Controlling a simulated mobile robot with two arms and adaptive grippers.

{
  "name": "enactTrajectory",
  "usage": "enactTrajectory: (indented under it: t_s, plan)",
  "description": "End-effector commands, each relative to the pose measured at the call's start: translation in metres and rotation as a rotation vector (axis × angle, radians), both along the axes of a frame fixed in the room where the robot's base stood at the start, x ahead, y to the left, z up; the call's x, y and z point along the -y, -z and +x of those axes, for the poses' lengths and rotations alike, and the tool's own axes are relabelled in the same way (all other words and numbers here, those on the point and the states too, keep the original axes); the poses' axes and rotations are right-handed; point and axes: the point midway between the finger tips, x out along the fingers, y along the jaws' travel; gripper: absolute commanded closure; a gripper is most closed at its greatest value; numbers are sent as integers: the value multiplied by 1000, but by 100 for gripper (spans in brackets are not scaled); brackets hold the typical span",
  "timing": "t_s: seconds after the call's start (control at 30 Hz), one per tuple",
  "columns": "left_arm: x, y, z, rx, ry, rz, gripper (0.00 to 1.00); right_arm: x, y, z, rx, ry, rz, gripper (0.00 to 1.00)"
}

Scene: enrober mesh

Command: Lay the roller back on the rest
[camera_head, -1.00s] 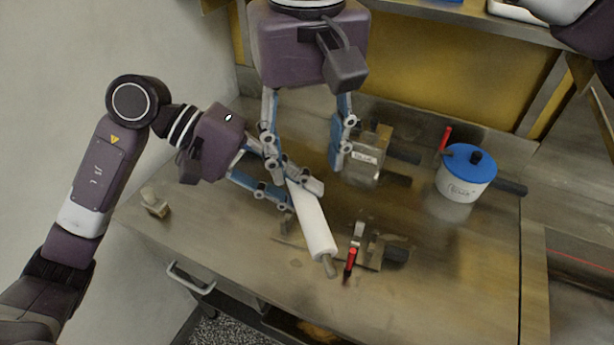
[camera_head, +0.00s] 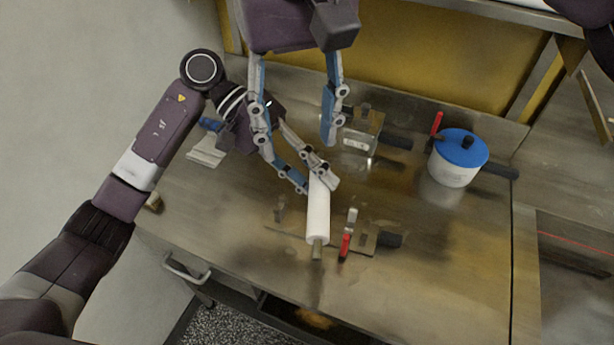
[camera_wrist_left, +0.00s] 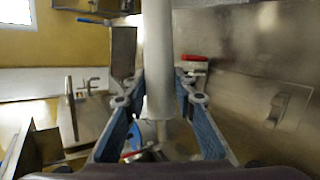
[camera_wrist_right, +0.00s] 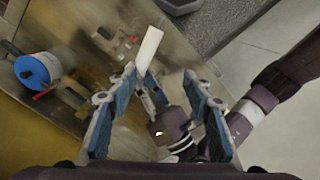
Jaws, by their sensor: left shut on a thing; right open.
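The roller (camera_head: 318,216) is a white cylinder with metal end pins. My left gripper (camera_head: 322,181) is shut on its far end part, and the roller sticks out toward the table's front edge. The roller (camera_wrist_left: 157,50) also runs between the fingers in the left wrist view. Its near end appears beside a low metal bracket with a red lever (camera_head: 346,246), which looks like part of the rest; I cannot tell whether they touch. My right gripper (camera_head: 297,135) is open and empty above the left one. The right wrist view shows the roller (camera_wrist_right: 150,48) beyond its open fingers.
A metal block fixture (camera_head: 361,135) stands behind the roller. A white pot with a blue lid (camera_head: 458,157) and a red lever (camera_head: 437,122) are to the right. The steel table (camera_head: 440,250) is clear at front right. A shelf edge (camera_head: 480,13) crosses the top.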

Motion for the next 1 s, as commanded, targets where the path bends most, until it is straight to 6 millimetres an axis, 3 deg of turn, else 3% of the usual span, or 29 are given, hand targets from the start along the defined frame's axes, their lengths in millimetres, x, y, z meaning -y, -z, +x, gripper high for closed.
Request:
enactTrajectory:
  t_s: [0.27,0.7,1.0]
  plan:
    - [3,3,3,1,30,0,100,10,8,5,-20,49,53,54]
    - [3,3,2,0,29,-1,100,65,46,30,-72,362,282,54]
    - [3,3,3,0,29,-1,100,63,73,31,-74,396,297,54]
